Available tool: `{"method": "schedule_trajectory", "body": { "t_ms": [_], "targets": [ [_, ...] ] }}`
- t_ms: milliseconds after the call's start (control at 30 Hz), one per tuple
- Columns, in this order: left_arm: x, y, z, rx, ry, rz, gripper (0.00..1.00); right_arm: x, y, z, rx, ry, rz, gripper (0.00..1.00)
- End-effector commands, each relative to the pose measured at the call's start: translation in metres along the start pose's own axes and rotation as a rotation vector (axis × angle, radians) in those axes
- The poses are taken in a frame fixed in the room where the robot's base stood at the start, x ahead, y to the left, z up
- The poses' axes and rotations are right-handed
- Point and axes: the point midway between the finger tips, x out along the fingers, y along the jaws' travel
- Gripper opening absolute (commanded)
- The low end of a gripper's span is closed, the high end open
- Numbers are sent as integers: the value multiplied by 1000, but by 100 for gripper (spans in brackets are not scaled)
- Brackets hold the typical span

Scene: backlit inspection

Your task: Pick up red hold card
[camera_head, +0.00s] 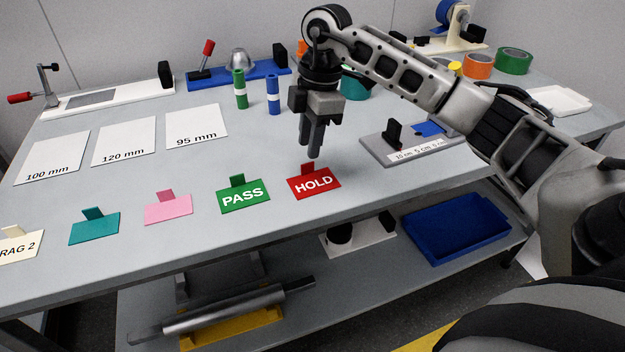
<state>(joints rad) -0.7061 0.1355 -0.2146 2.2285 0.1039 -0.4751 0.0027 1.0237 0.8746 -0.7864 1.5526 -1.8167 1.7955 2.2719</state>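The red HOLD card (314,184) lies on the grey table near its front edge, with a small red tab standing up at its back. My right gripper (311,150) points down just above and behind that tab. Its two dark fingers look close together with a narrow gap, and I cannot tell whether they are open or shut. The fingertips appear apart from the card. My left gripper is not in view.
A green PASS card (243,196), a pink card (168,208) and a teal card (94,229) lie to the left in a row. A grey measuring block (415,150) stands to the right. Green (240,90) and blue (273,95) cylinders stand behind.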

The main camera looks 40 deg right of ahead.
Motion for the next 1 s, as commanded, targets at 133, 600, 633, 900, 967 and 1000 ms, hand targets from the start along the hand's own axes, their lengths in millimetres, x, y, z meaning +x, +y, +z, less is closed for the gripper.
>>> {"method": "schedule_trajectory", "body": {
  "t_ms": [133, 600, 633, 900, 967, 1000],
  "targets": [
    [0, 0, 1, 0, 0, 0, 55, 23, -3, 3, 0, -1, -5, 29],
    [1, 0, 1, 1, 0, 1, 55, 48, -3, 3, -1, 0, 0, 29],
    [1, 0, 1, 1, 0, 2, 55, 48, -3, 3, -1, 0, 0, 21],
    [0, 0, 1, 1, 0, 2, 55, 48, -3, 3, -1, 0, 0, 0],
    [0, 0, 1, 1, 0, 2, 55, 48, -3, 3, -1, 0, 0, 0],
    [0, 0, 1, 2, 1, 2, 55, 48, -3, 3, -1, 0, 0, 0]
  ]
}}
